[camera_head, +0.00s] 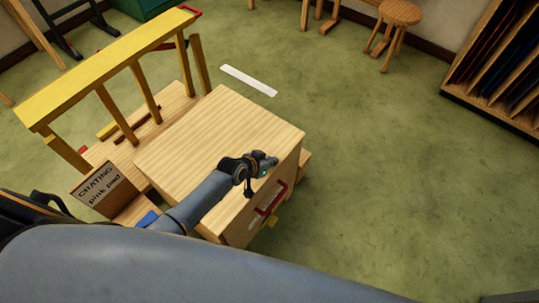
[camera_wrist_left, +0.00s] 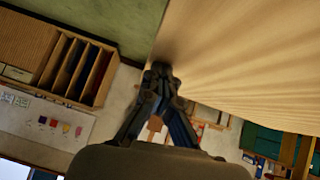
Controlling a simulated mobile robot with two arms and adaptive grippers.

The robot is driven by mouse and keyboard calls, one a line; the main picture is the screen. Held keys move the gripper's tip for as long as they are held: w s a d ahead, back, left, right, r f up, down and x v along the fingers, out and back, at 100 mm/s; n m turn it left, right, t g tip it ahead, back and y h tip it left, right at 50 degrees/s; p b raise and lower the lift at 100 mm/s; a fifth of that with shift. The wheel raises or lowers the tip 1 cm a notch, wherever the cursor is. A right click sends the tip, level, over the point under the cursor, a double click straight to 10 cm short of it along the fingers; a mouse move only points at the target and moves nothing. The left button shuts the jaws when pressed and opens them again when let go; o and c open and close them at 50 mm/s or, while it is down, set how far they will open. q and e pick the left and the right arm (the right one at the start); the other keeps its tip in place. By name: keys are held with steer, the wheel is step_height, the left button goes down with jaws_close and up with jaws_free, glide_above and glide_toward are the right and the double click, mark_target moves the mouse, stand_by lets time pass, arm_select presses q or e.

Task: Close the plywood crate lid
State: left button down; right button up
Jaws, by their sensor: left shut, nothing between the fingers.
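The plywood crate (camera_head: 285,187) stands on a wooden cart, with a red handle (camera_head: 271,199) on its front face. Its pale lid (camera_head: 215,135) lies about flat across the top; I see no clear gap, but my arm hides part of the near edge. My left gripper (camera_head: 272,161) is over the lid's front right part, near the front edge. In the left wrist view its fingers (camera_wrist_left: 160,70) are shut and empty, with tips close to the edge of a broad wood surface (camera_wrist_left: 245,60). I cannot tell if they touch it. My right gripper is not in view.
A yellow rail (camera_head: 105,68) on posts runs along the cart's far left side. A lettered sign (camera_head: 98,188) stands left of the crate. A stool (camera_head: 399,14) and a slotted rack (camera_head: 505,75) are at the back. The green floor to the right is clear.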

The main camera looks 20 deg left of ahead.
arm_select(q)
steer(key=shift+s+d+f+g, duration=0.1)
steer(key=shift+s+f+g, duration=0.2)
steer(key=shift+s+f, duration=0.35)
steer(key=shift+w+r+p, duration=0.2)
steer(key=shift+r+p, duration=0.3)
steer(key=shift+p, duration=0.05)
steer(key=r+p, duration=0.2)
steer(key=r, duration=0.1)
steer(key=r+p, duration=0.1)
steer(key=shift+w+r+p, duration=0.4)
steer(key=v, duration=0.9)
steer(key=shift+s, duration=0.4)
